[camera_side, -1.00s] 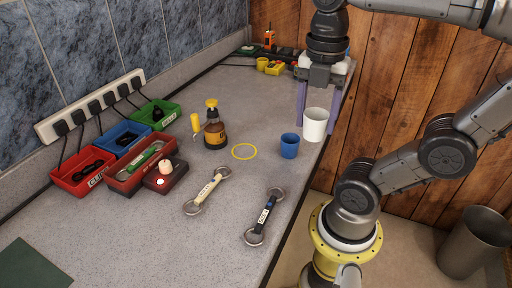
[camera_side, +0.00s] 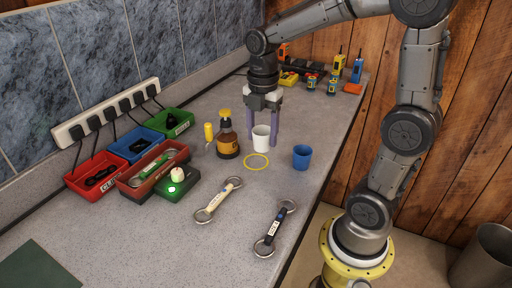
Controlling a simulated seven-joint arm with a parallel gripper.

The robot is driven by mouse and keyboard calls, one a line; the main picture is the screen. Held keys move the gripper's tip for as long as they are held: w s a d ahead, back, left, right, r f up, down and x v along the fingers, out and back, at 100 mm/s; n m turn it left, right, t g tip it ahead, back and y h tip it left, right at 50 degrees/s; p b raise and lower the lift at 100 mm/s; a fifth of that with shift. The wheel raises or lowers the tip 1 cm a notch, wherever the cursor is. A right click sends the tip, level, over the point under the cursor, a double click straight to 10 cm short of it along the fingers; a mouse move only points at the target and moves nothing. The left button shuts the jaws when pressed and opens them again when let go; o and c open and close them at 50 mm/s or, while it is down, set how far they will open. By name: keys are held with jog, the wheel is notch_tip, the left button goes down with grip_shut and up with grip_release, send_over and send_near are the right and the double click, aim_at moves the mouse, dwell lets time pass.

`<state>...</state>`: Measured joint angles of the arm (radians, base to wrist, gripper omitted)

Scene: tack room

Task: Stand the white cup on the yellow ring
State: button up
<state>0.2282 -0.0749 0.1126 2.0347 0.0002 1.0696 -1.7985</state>
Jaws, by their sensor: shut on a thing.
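The white cup (camera_side: 261,138) is upright between the two purple fingers of my gripper (camera_side: 263,135), which is shut on it. The yellow ring (camera_side: 257,172) lies flat on the grey worktop. In the picture the cup shows just above the ring's far edge; I cannot tell how high its base is over the worktop. Part of the cup's side is hidden by the fingers.
A blue cup (camera_side: 302,157) stands right of the ring. Two ring-ended tools (camera_side: 218,199) (camera_side: 274,228) lie in front. Trays (camera_side: 95,175) line the left wall.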

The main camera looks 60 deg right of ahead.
aim_at(256, 147)
jog(key=shift+w+d+f, duration=0.15)
jog(key=shift+w+f, duration=0.6)
jog(key=shift+f, duration=0.2)
jog(key=shift+w+f, duration=0.2)
jog(key=shift+f, duration=1.55)
jog(key=shift+f, duration=0.1)
jog(key=o, duration=1.3)
